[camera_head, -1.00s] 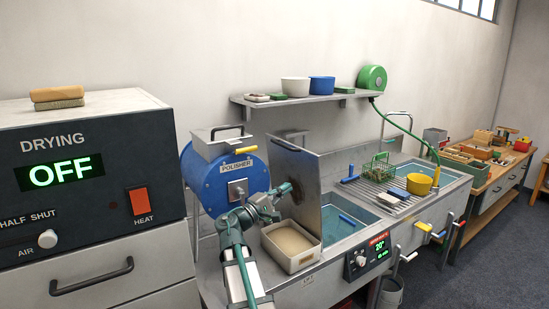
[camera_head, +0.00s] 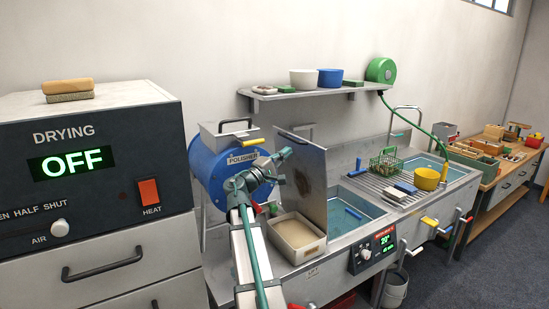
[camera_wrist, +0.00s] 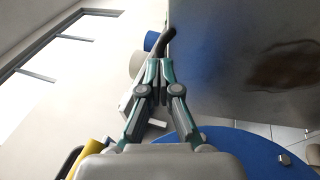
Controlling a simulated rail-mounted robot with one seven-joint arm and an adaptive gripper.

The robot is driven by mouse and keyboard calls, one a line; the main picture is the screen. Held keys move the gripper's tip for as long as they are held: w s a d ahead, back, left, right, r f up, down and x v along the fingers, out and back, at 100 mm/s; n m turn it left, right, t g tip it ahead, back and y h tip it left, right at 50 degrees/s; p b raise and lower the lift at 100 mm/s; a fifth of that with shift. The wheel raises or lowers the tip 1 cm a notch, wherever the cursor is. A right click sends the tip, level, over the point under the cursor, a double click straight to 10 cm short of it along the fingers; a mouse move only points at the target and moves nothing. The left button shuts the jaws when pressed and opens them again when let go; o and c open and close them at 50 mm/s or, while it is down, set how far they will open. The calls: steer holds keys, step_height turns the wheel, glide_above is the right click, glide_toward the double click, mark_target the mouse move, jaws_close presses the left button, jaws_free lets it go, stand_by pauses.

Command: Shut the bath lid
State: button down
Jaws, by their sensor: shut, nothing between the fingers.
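The bath lid (camera_head: 308,178) is a grey metal panel standing open, roughly upright, at the left side of the bath (camera_head: 352,222), which holds blue water. My gripper (camera_head: 284,154) is left of the lid, near its upper edge. In the wrist view, the lid (camera_wrist: 235,75) fills the right side, with a brown stain. A dark curved handle (camera_wrist: 163,38) projects at its left edge. My shut, empty fingers (camera_wrist: 158,72) are just short of this handle in the picture; whether they touch it or the lid I cannot tell.
The blue polisher drum (camera_head: 212,170) is close behind my arm. A tray of grainy material (camera_head: 297,257) stands in front of the lid. A wall shelf (camera_head: 300,94) with bowls is above. A green basket (camera_head: 385,163) and yellow bowl (camera_head: 428,180) sit right of the bath.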

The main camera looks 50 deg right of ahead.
steer(key=shift+p+x, duration=0.6)
steer(key=shift+x, duration=1.3)
steer(key=shift+r, duration=0.1)
